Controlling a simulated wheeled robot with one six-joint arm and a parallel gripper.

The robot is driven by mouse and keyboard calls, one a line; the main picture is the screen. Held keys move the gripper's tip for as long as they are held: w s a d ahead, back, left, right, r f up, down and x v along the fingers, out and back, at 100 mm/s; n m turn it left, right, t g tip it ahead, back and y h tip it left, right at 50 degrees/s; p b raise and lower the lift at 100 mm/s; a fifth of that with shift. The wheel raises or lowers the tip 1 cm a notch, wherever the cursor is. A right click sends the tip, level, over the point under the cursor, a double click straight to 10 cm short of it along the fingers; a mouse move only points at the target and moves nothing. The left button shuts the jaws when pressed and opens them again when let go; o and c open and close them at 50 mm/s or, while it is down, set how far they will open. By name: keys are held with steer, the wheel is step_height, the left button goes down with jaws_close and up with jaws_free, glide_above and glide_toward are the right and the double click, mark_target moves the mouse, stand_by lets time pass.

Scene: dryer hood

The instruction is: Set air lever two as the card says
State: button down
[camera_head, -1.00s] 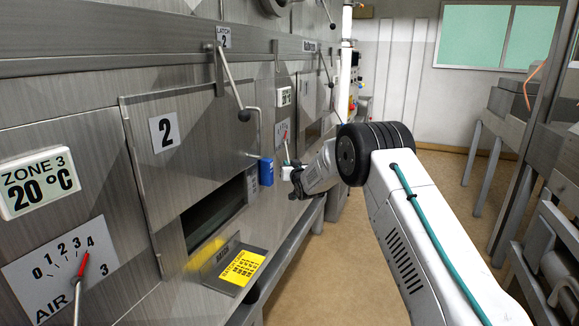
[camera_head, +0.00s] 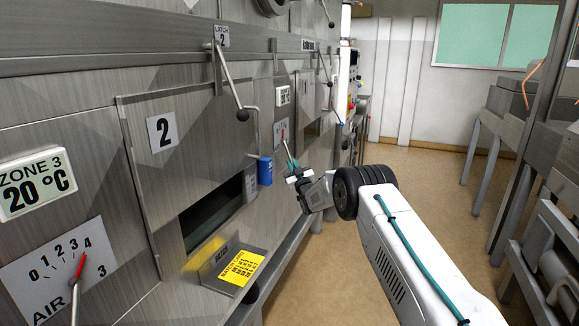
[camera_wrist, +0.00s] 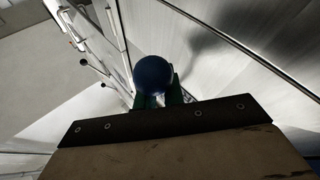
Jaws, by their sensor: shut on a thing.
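My gripper (camera_head: 292,166) is at the panel in the head view, its teal fingers just below the small air dial plate (camera_head: 281,134). That dial has a red pointer; its numbers are too small to read. In the wrist view, the green fingers are shut on a dark blue ball knob (camera_wrist: 153,76), which appears to be the end of air lever two. The lever's shaft is mostly hidden. The yellow card (camera_head: 241,268) lies on a sloped holder below door 2 (camera_head: 165,132); its print is too small to read.
The air 3 dial (camera_head: 60,265) at lower left has its red pointer near 4. A blue block (camera_head: 265,171) hangs left of my gripper. The latch 2 lever (camera_head: 231,82) sticks out above. The floor aisle at right is clear, with metal benches beyond.

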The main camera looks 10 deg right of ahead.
steer(key=shift+w+d+f+n+t+y, duration=0.15)
steer(key=shift+w+d+n+t+y, duration=0.3)
steer(key=shift+n, duration=0.45)
steer(key=shift+w, duration=0.1)
steer(key=c, duration=1.5)
jaws_free()
steer(key=v, duration=0.8)
steer(key=shift+w, duration=0.1)
